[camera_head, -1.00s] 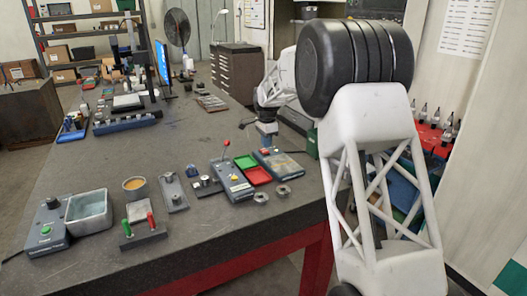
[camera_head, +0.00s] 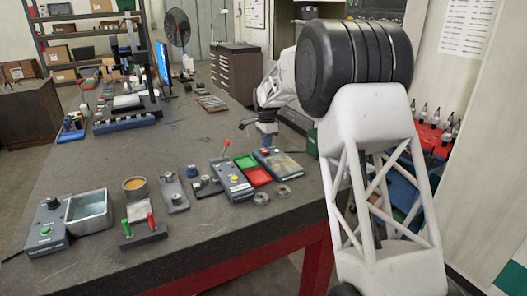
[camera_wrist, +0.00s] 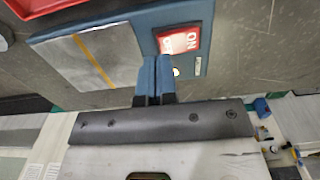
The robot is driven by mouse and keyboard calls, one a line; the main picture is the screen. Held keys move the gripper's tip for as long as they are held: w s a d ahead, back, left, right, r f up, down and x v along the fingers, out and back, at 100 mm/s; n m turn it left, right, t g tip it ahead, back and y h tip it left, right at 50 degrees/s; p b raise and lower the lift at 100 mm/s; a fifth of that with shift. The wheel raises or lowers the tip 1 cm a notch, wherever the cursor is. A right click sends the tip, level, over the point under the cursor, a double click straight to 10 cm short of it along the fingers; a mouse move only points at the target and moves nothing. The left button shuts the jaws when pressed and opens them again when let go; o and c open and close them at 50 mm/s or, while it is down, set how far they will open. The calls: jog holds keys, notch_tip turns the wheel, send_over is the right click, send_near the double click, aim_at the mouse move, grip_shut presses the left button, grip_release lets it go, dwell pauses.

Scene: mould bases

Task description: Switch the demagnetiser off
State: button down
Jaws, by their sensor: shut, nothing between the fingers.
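The demagnetiser (camera_wrist: 105,50) is a blue box with a grey metal top plate crossed by a yellow line. It fills the upper middle of the wrist view, and in the head view it lies near the table's right edge (camera_head: 280,163). Its red rocker switch (camera_wrist: 178,40) carries white lettering that appears upside down and reads ON at one end. My gripper (camera_wrist: 155,62) is shut and empty, its blue fingertips at the box's edge just beside the switch. I cannot tell whether they touch it. In the head view my gripper (camera_head: 268,139) is just behind the demagnetiser.
Red and green trays (camera_head: 258,176) and a grey control box (camera_head: 232,182) stand left of the demagnetiser. Two metal rings (camera_head: 262,198) lie in front. A metal tub (camera_head: 89,212) and a red-and-green-handled block (camera_head: 141,234) are further left.

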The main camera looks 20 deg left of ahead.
jog(key=shift+f, duration=1.35)
dwell(1.3)
jog(key=shift+r, duration=3.5)
